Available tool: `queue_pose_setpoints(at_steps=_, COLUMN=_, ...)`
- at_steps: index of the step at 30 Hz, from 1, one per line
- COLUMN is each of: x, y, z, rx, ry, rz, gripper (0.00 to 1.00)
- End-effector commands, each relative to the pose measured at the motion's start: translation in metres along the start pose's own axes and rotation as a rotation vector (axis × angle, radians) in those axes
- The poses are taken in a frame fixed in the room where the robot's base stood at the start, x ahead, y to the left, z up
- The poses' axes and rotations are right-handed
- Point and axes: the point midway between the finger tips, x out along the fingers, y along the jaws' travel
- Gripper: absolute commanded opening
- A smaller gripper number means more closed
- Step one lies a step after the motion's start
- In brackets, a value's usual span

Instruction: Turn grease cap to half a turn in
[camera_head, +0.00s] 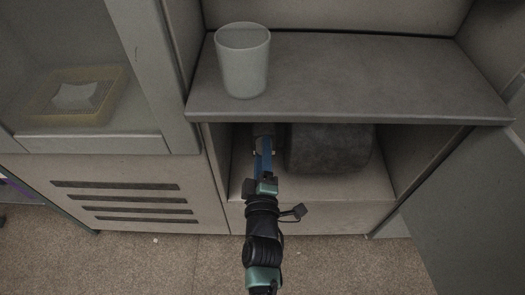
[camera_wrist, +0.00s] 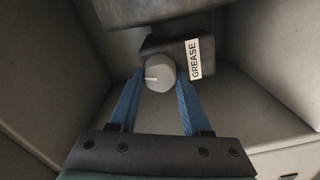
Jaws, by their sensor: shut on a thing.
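The grease cap (camera_wrist: 159,73) is a round light-grey knob on a dark block beside a white label reading GREASE (camera_wrist: 195,58). A short white mark on the cap's face points left in the wrist view. My gripper (camera_wrist: 160,82) has its two blue fingers on either side of the cap, shut on it. In the head view my gripper (camera_head: 263,150) reaches into the open compartment under the shelf. The cap itself is hidden there by the gripper and the shadow.
A dark rounded housing (camera_head: 330,148) stands close to the right of my gripper in the compartment. The shelf (camera_head: 370,75) lies just above, with a white cup (camera_head: 243,62) on it. A yellow tray (camera_head: 75,96) sits in the left bay. An open door panel (camera_head: 465,200) stands at the right.

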Motion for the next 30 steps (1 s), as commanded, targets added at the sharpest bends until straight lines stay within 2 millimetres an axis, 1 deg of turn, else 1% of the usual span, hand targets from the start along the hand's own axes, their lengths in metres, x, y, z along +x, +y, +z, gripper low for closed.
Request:
queue_pose_setpoints(at_steps=5, x=-0.0002, y=0.0, z=0.0001, rx=0.065, ry=0.0, rz=-0.001, gripper=0.0)
queue_pose_setpoints(at_steps=13, x=-0.0002, y=-0.0002, z=0.0001, rx=0.068, ry=0.0, rz=-0.001, gripper=0.0)
queue_pose_setpoints(at_steps=14, x=-0.0002, y=-0.0002, z=0.0001, rx=0.068, ry=0.0, rz=-0.001, gripper=0.52)
queue_pose_setpoints(at_steps=18, x=-0.0002, y=-0.0001, z=0.0001, rx=0.068, ry=0.0, rz=-0.001, gripper=0.77)
queue_pose_setpoints(at_steps=19, x=-0.0002, y=-0.0001, z=0.0001, rx=0.068, ry=0.0, rz=-0.001, gripper=0.78)
queue_pose_setpoints(at_steps=26, x=-0.0002, y=0.0001, z=0.0, rx=0.067, ry=0.0, rz=-0.001, gripper=0.78)
queue_pose_setpoints(at_steps=30, x=-0.0057, y=0.0015, z=0.0, rx=0.066, ry=-0.001, rz=-0.001, gripper=0.78)
